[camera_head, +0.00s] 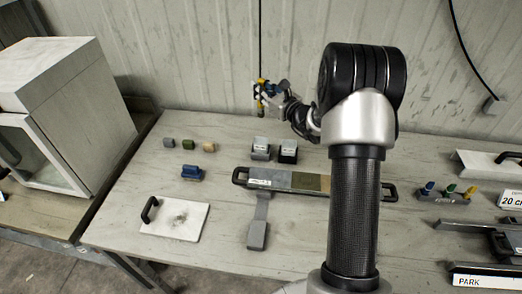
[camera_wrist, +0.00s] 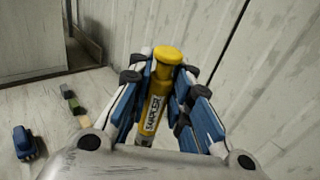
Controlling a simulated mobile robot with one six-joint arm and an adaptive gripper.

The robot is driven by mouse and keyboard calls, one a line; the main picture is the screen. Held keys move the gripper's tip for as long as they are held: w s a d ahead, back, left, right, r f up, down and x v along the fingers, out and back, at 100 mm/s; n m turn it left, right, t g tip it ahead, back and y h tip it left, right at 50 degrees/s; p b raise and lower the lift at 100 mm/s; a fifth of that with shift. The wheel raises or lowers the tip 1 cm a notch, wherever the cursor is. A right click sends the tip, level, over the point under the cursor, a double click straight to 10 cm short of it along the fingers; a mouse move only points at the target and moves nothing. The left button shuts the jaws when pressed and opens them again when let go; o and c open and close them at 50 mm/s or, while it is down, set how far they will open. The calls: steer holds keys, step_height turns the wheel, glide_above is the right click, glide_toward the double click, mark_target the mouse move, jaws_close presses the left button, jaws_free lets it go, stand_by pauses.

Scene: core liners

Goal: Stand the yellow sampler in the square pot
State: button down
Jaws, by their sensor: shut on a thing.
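The yellow sampler (camera_wrist: 153,112) is held between the blue-padded fingers of my gripper (camera_wrist: 163,78), with its round yellow cap and label showing in the wrist view. In the head view the sampler (camera_head: 260,103) hangs roughly upright near the back wall, in my gripper (camera_head: 266,88). Two small block-like pots with pale labels stand on the table in front of it: a grey one (camera_head: 261,150) and a black one (camera_head: 288,152). Both look square-sided; their openings are too small to make out. The sampler appears apart from both.
Small grey, green and tan blocks (camera_head: 188,145) and a blue-topped item (camera_head: 192,173) lie left. A long handled tray (camera_head: 272,180) lies in front of the pots. A white handled plate (camera_head: 174,220) is front left. A holder with coloured pegs (camera_head: 445,196) is right. A wall closes the back.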

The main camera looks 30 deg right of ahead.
step_height(320, 180, down, 20)
steer(key=b, duration=0.4)
steer(key=shift+r+b, duration=0.15)
steer(key=shift+b, duration=0.15)
steer(key=c, duration=1.9)
jaws_free()
steer(key=o, duration=0.4)
steer(key=shift+o, duration=0.2)
